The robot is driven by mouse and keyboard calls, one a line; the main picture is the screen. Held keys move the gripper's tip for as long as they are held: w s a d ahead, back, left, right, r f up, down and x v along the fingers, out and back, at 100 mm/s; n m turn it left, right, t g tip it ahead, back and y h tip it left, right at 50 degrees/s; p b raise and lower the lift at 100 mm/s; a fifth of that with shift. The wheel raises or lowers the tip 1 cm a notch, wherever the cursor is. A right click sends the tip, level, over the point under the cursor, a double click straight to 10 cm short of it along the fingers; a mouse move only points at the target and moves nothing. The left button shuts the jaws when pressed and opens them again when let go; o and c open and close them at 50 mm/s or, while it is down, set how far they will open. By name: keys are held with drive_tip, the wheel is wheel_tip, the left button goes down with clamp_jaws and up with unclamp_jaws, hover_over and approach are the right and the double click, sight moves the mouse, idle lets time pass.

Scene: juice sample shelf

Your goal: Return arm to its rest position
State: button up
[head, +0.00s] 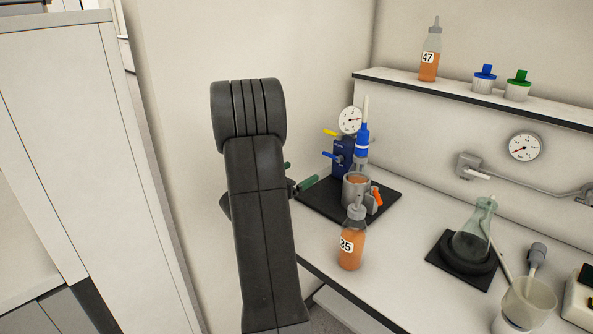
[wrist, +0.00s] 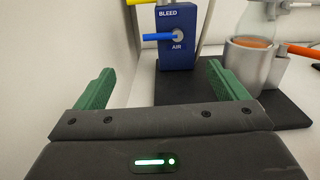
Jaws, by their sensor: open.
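My gripper (wrist: 162,85) is open in the wrist view, with its two green fingers apart and nothing between them. In the head view my arm stands in front of the left end of the bench, and only a little of the green fingers shows beside it. The fingers point toward the black mat (head: 386,197) with the blue valve block (head: 343,158). The block also shows beyond the fingers in the wrist view (wrist: 177,55). A metal cup (head: 354,190) with orange juice stands on the mat. Bottle 35 (head: 351,250) stands upright on the bench in front of it.
Bottle 47 (head: 429,66) stands on the shelf (head: 400,84) beside a blue cap (head: 484,78) and a green cap (head: 517,84). A flask (head: 474,238) and a white beaker (head: 527,303) are on the bench at right. A tall pale cabinet (head: 75,130) stands at left.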

sight(330, 156)
drive_tip(key=p+x, duration=0.2)
drive_tip(key=x, duration=1.2)
drive_tip(key=shift+p, duration=0.4)
drive_tip(key=shift+s, duration=0.1)
